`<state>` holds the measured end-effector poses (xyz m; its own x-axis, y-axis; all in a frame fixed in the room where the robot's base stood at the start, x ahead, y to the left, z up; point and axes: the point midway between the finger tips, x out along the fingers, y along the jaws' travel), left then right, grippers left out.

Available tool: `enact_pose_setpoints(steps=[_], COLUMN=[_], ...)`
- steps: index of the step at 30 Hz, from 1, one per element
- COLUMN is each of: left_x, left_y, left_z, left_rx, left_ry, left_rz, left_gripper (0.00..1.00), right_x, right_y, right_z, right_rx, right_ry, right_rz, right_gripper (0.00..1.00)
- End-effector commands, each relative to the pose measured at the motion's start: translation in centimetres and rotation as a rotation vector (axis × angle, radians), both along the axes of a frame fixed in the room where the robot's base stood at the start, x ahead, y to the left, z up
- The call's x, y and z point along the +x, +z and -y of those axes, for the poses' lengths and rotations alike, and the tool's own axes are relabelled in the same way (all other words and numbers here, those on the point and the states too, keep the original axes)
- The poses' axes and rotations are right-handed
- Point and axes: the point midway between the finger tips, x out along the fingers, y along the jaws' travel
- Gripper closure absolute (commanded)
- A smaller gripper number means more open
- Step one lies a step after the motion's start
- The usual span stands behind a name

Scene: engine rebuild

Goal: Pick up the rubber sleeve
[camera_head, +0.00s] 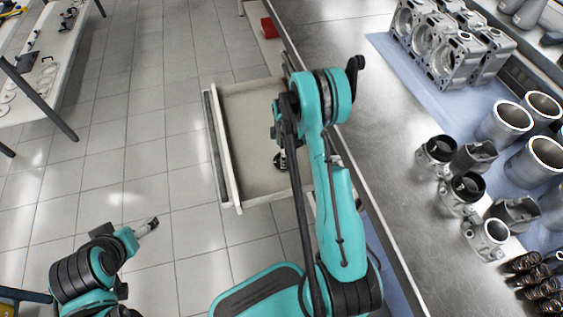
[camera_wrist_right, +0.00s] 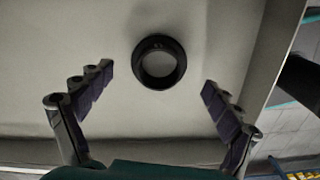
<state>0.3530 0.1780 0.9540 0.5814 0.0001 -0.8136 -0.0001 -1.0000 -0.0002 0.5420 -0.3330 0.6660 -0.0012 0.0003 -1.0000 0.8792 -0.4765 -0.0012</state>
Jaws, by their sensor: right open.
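The rubber sleeve (camera_wrist_right: 159,62) is a black ring on the pale floor of an open drawer (camera_wrist_right: 60,20) in the right wrist view. My right gripper (camera_wrist_right: 157,80) is open, its fingers apart on either side of the sleeve in the picture, touching nothing that I can see. In the head view the drawer (camera_head: 238,190) is pulled out from the bench, and my right arm covers part of it. A small dark shape there cannot be told clearly as sleeve or gripper. My left gripper (camera_head: 148,227) hangs over the floor at lower left, its fingers too small to read.
The metal bench (camera_head: 365,135) runs along the right, with an engine block (camera_head: 440,45), several cylinder liners (camera_head: 505,122), pistons and springs on it. A red box (camera_head: 269,27) lies beyond the drawer. A white table (camera_head: 40,60) stands at upper left. The tiled floor between is clear.

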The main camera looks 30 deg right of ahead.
Motion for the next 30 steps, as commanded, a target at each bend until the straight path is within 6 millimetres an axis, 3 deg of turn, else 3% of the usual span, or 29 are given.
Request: enact_pose_setpoints(steps=[8,15,16,22,30], left_x=[0.0,0.0,0.0,0.0,0.0], left_y=[-2.7,-2.5,-2.5,-2.5,-2.5], left_z=[0.0,0.0,0.0,0.0,0.0], left_rx=[0.000,0.000,0.000,0.000,0.000], left_ry=[0.000,0.000,0.000,0.000,0.000], left_rz=[0.000,0.000,0.000,0.000,0.000], left_gripper=[0.10,0.10,0.10,0.10,0.10], right_x=[0.1,0.1,0.1,0.1,0.1], right_y=[-4.4,-4.5,-4.5,-4.5,-4.5], right_z=[0.0,0.0,0.0,0.0,0.0], right_rx=[0.000,0.000,0.000,0.000,0.000], right_ry=[-0.001,-0.001,-0.001,-0.001,-0.001], right_rz=[0.001,0.001,0.001,0.001,0.001], right_gripper=[0.09,0.09,0.12,0.63,0.63])
